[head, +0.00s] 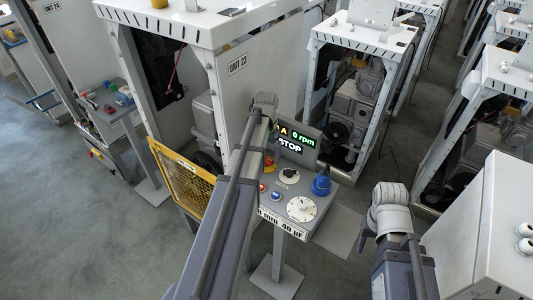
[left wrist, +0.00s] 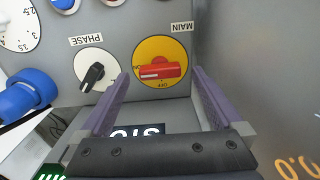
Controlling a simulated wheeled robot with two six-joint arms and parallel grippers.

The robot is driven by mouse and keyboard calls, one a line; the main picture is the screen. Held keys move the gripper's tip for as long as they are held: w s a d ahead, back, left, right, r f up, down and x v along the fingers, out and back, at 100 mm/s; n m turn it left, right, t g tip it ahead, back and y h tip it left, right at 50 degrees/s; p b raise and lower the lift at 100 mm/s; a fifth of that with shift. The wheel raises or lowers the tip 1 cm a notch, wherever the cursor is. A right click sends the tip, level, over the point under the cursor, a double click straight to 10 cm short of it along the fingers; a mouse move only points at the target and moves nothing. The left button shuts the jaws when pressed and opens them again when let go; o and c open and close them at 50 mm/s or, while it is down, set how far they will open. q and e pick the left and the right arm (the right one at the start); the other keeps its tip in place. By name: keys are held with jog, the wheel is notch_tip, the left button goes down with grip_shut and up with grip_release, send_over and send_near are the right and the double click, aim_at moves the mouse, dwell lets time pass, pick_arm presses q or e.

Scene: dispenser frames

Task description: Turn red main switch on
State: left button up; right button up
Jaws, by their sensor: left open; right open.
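The red main switch (left wrist: 161,69) is a bar handle on a yellow round plate under the word MAIN in the left wrist view, where the panel appears upside down. Its bar lies crosswise, with a white stripe at its left end. OFF is printed below it in that picture; the mark at its left is too small to read surely. My left gripper (left wrist: 158,98) is open, its two purple fingers on either side of the switch; contact cannot be told. In the head view my left arm mostly hides the switch. My right gripper (head: 366,238) is open, away right of the panel.
The grey control panel (head: 272,210) carries a phase knob (left wrist: 95,72), a blue knob (head: 321,184), a white dial (head: 301,208) and small buttons. A yellow mesh guard (head: 184,181) stands left.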

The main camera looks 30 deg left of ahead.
aim_at(266, 158)
pick_arm(q)
notch_tip(266, 158, up, 7)
jog(key=p, duration=0.5)
jog(key=shift+f+p, duration=0.2)
jog(key=shift+p, duration=0.2)
jog(key=shift+f, duration=0.1)
